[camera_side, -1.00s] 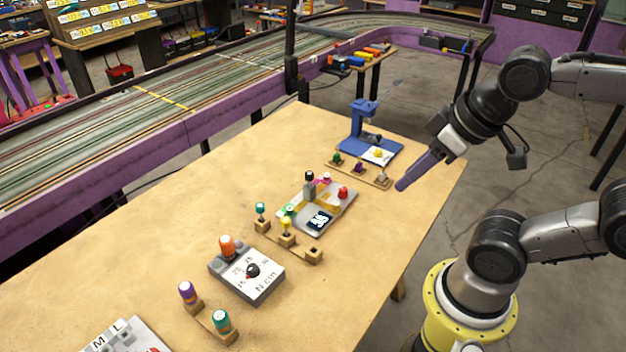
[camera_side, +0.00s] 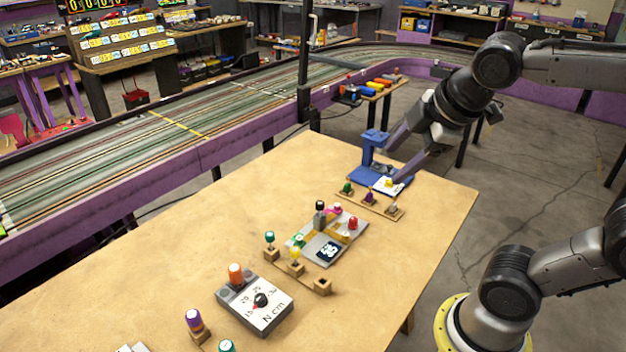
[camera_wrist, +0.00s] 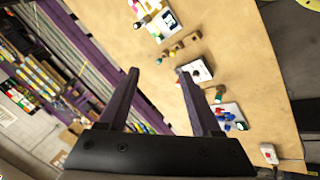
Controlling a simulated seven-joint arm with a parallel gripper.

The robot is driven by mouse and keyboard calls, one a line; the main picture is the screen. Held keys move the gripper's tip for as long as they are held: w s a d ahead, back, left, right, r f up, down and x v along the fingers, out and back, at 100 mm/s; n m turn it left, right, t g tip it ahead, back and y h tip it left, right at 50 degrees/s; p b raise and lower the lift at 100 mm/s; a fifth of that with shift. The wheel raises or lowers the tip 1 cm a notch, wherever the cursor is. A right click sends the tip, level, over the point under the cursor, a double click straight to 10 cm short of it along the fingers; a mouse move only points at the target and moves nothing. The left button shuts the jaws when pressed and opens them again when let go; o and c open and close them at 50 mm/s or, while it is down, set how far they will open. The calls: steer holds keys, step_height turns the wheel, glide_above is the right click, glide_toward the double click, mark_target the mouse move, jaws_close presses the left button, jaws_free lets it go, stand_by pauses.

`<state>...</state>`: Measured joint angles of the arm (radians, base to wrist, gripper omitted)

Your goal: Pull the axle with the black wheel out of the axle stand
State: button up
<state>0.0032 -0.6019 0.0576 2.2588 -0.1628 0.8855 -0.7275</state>
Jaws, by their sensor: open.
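A black-topped upright piece (camera_side: 320,207) stands on a grey block at the back left of the grey plate (camera_side: 301,245). It looks like the black wheel on its axle and stand, but it is too small to make out the axle. A dark round piece shows beside the same plate in the wrist view (camera_wrist: 137,25). My gripper (camera_side: 392,166) is open and empty, above the far end of the table near the blue press, to the right of and beyond the black piece. In the wrist view my two purple fingers (camera_wrist: 158,72) are spread with nothing held between them.
The blue press (camera_side: 371,143) stands at the far end. Wooden racks with coloured caps (camera_side: 369,204) and (camera_side: 296,268) lie before and behind the grey plate. The dial box (camera_side: 262,317) is nearer. The left table half is bare beside the track (camera_side: 180,197).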

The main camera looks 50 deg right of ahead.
steer(key=w+d+n+h, duration=0.1)
steer(key=w+d+n, duration=0.1)
steer(key=w+n, duration=0.45)
steer(key=n+g+h, duration=0.2)
steer(key=n+g, duration=0.3)
steer(key=n, duration=0.1)
glide_above(320, 204)
steer(key=s+a, duration=0.1)
steer(key=a, duration=0.4)
step_height(320, 204, down, 18)
steer(key=shift+m, duration=0.25)
steer(key=x, duration=1.4)
